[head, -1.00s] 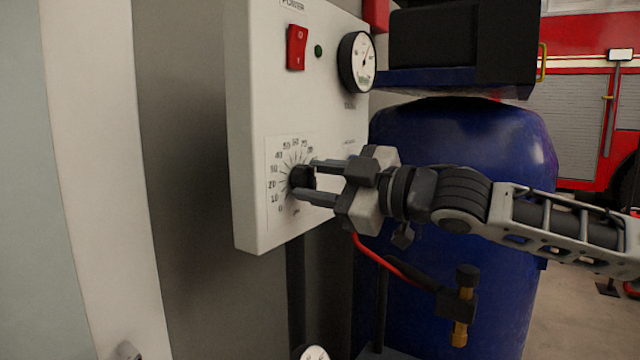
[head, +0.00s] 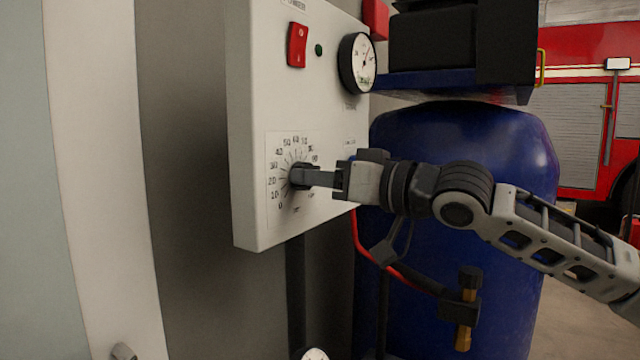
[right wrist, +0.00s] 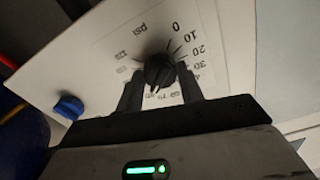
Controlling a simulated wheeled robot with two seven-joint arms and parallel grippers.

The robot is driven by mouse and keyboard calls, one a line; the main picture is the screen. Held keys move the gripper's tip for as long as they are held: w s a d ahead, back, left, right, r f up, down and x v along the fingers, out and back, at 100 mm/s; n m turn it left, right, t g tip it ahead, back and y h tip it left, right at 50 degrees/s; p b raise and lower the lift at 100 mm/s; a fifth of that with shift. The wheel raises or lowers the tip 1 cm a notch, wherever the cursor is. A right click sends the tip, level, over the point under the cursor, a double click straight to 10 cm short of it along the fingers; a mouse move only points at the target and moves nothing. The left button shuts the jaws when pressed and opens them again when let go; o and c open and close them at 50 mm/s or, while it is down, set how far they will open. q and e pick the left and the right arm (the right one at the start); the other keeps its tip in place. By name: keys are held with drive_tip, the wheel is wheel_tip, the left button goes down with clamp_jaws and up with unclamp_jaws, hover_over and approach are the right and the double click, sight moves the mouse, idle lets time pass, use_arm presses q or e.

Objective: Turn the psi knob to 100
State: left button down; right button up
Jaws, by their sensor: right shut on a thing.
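The psi knob (head: 297,176) is a black round knob on a white dial plate on the front of the white control panel (head: 262,95). Numbers from 0 upward run around it. My right gripper (head: 303,177) is shut on the knob, with its fingers partly hiding it in the head view. In the right wrist view the two dark fingers sit on either side of the knob (right wrist: 159,72), and a light pointer mark on it points toward the bottom of that picture, near the higher numbers. My left gripper is not in view.
A red power switch (head: 297,45), a green light (head: 319,50) and a round gauge (head: 357,63) are higher on the panel. A blue knob (right wrist: 69,107) shows in the right wrist view. A blue tank (head: 470,150) stands behind my right arm, with a red hose (head: 358,232) below.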

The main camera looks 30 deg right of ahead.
drive_tip(key=shift+r+m, duration=0.1)
drive_tip(key=shift+m, duration=3.6)
drive_tip(key=o, duration=1)
